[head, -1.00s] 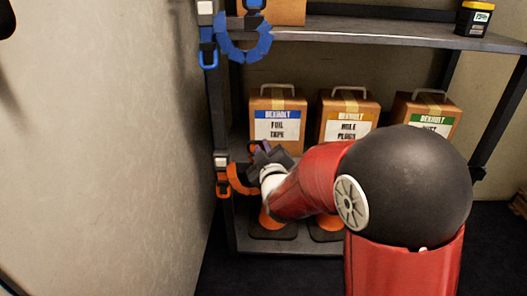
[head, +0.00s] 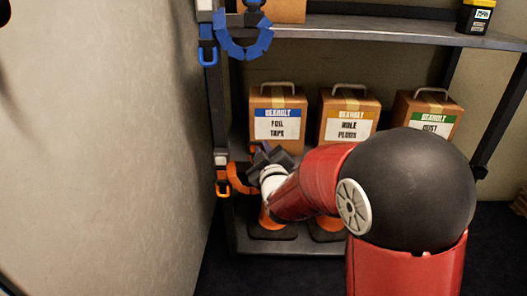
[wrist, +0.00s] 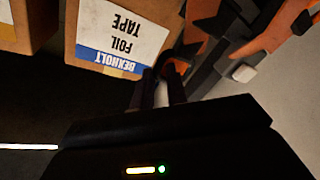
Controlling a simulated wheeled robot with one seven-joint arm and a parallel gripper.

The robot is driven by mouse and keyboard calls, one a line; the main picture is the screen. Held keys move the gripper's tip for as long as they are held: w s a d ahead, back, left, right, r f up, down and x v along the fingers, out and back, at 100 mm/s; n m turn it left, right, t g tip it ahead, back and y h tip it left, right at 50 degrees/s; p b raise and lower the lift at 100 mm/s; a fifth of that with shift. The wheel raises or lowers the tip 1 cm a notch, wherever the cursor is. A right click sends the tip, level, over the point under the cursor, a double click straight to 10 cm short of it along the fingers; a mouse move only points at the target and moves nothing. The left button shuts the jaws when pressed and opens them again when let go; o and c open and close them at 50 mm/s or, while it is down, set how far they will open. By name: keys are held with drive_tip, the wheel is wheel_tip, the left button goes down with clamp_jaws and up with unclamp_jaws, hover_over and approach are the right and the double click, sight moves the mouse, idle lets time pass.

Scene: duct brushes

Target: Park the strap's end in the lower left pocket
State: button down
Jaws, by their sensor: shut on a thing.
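An orange segmented strap (head: 236,178) hangs in a curve beside the left shelf post, at the lower shelf. Its orange buckle (head: 222,188) hangs at a dark bracket with a pale top (head: 221,160) on that post. My gripper (head: 262,152) is at the strap's right side, shut on its end, which the jaws mostly hide. In the wrist view my gripper (wrist: 164,92) points toward the shelf, and orange and dark strap pieces (wrist: 270,28) show at upper right. I cannot clearly make out the lower left pocket's opening.
A foil tape box (head: 277,120) stands just behind my gripper, with a hole plugs box (head: 348,118) and another box to its right. A blue strap (head: 243,50) hangs above. Orange cones stand below. The wall (head: 110,150) is close on the left.

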drive_tip(key=shift+f+b, duration=1)
drive_tip(key=shift+b, duration=0.15)
drive_tip(key=c, duration=1.3)
unclamp_jaws()
drive_tip(key=v, duration=0.7)
drive_tip(key=shift+s+r, duration=0.15)
drive_tip(key=shift+s, duration=0.25)
